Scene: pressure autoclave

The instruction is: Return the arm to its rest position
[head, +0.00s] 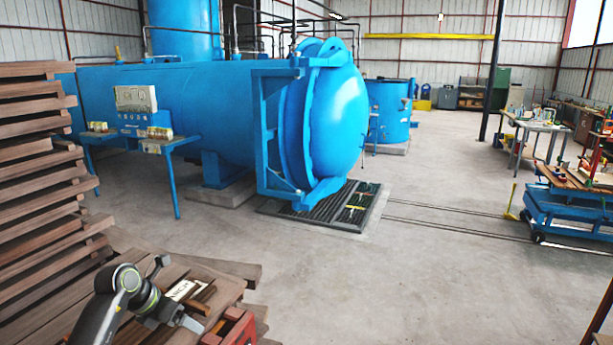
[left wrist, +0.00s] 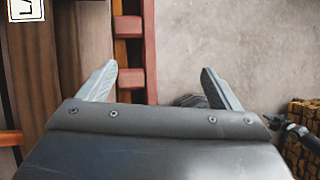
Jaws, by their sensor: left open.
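My left arm comes in at the bottom left of the head view. Its gripper (head: 188,321) is over the edge of the wooden boards, beside a red wooden frame (head: 236,328). In the left wrist view the two grey fingers of the left gripper (left wrist: 158,84) stand wide apart. Nothing is held between them; the red frame and bare concrete floor show beyond. My right gripper cannot be made out in either view.
Stacked brown boards (head: 35,160) rise at the left. A white lettered card (head: 184,290) lies on the lower boards. A large blue autoclave (head: 335,110) with a domed door stands behind. A blue cart (head: 570,205) is at right. The central floor (head: 400,270) is clear.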

